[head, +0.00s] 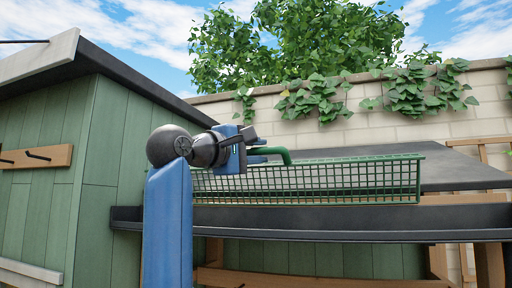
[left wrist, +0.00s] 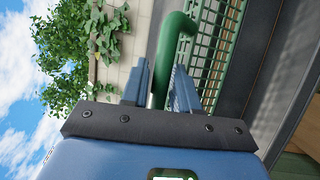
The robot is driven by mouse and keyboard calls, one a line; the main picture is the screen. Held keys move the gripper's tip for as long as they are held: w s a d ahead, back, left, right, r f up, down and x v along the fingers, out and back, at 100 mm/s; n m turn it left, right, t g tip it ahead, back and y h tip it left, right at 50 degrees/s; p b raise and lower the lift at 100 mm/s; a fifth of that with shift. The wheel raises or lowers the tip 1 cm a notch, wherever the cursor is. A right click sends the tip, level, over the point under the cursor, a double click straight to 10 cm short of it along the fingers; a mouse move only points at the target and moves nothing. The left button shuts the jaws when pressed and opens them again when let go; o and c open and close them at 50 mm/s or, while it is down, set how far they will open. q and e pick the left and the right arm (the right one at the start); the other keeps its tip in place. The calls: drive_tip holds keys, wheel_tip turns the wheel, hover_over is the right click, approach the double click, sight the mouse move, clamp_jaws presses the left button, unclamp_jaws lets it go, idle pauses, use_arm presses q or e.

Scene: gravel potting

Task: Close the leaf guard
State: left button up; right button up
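The leaf guard (head: 330,180) is a long green mesh panel with a green frame. Its mesh face shows raised above the dark gutter (head: 340,220); I cannot tell its exact tilt. A bent green handle (head: 284,152) sticks out at its left part. My left gripper (head: 256,155) is at this handle. In the left wrist view, the two blue fingers of my left gripper (left wrist: 160,75) are close on both sides of the handle (left wrist: 172,35), with the mesh (left wrist: 222,45) to the right. My right gripper is not in view.
A green plank shed (head: 100,150) with a dark roof edge stands at the left. A dark sloping panel (head: 450,170) lies behind the guard at the right. A pale block wall (head: 350,135) with ivy is behind. Wooden posts (head: 488,265) stand below the gutter.

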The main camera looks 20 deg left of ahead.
use_arm(q)
drive_tip(key=shift+w+f, duration=0.1)
drive_tip(key=shift+w, duration=0.2)
drive_tip(key=shift+c, duration=0.3)
drive_tip(key=shift+s, duration=0.1)
clamp_jaws()
drive_tip(key=s+f+m+t+h+b, duration=0.1)
drive_tip(key=f+m+h+b, duration=0.1)
drive_tip(key=f+b, duration=0.3)
drive_tip(key=s+f+m+t+h+b, duration=0.1)
drive_tip(key=f+m+h+b, duration=0.2)
drive_tip(key=f+b, duration=0.3)
drive_tip(key=s+f+m+t+h+b, duration=0.1)
drive_tip(key=f+m+t+h+b, duration=0.1)
drive_tip(key=f+b, duration=0.4)
drive_tip(key=shift+s+a+f+m+h+b, duration=0.15)
drive_tip(key=shift+m+h+b, duration=0.1)
drive_tip(key=shift+h, duration=0.25)
drive_tip(key=shift+s+d+f+m+h+b, duration=0.1)
drive_tip(key=shift+m+h+b, duration=0.15)
drive_tip(key=shift+h, duration=0.25)
drive_tip(key=shift+w+f+b, duration=0.2)
drive_tip(key=shift+w+f, duration=0.1)
drive_tip(key=shift+f, duration=0.3)
drive_tip(key=shift+w+f+b, duration=0.2)
drive_tip(key=shift+w+f, duration=0.1)
drive_tip(key=shift+f, duration=0.4)
